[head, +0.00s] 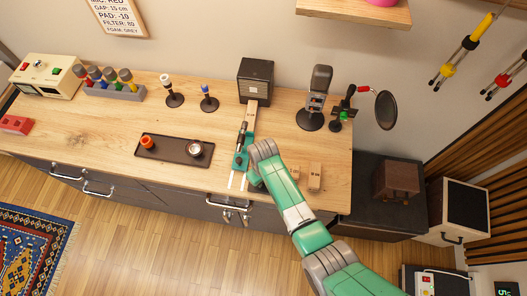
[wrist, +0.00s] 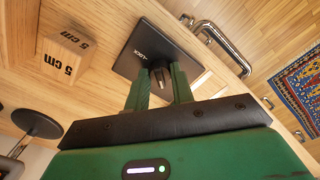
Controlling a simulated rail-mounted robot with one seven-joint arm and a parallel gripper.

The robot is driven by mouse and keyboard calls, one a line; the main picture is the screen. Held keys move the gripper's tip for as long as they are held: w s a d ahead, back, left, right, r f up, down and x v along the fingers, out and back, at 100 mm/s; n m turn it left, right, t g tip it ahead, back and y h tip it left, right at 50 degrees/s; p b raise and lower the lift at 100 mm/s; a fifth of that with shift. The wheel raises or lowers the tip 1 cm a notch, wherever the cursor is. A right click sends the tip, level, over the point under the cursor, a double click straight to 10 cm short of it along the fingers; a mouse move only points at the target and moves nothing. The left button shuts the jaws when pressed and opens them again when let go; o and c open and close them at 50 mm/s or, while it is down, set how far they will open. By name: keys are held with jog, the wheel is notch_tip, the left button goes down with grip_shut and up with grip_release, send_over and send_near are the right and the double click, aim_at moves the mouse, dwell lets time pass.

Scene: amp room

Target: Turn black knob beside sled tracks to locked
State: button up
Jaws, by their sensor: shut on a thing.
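The black knob (wrist: 159,72) stands on a dark square plate (wrist: 150,38) printed with "LOCK" and a small arrow, in the wrist view. My gripper (wrist: 160,82) has its two green fingers on either side of the knob and is shut on it. The fingers hide part of the knob, and I cannot tell which way it points. In the head view my gripper (head: 255,182) is low at the table's front edge, beside the pale sled tracks (head: 236,181). A teal sled (head: 240,160) carrying a dark microphone sits on the tracks. My arm hides the knob there.
A wooden block marked 5 cm (wrist: 68,53) stands close to the plate; small blocks (head: 315,176) also show right of my wrist. A metal drawer handle (wrist: 222,45) is just below the table edge. A dark tray (head: 172,151) lies left of the tracks.

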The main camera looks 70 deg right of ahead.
jog(key=m, duration=0.3)
jog(key=shift+m+p, duration=0.3)
jog(key=m, duration=0.3)
jog(key=shift+m, duration=0.3)
jog(key=m+p, duration=0.1)
jog(key=m, duration=1.2)
jog(key=shift+m, duration=0.3)
jog(key=m, duration=0.3)
jog(key=shift+m, duration=2.2)
jog(key=o, duration=1)
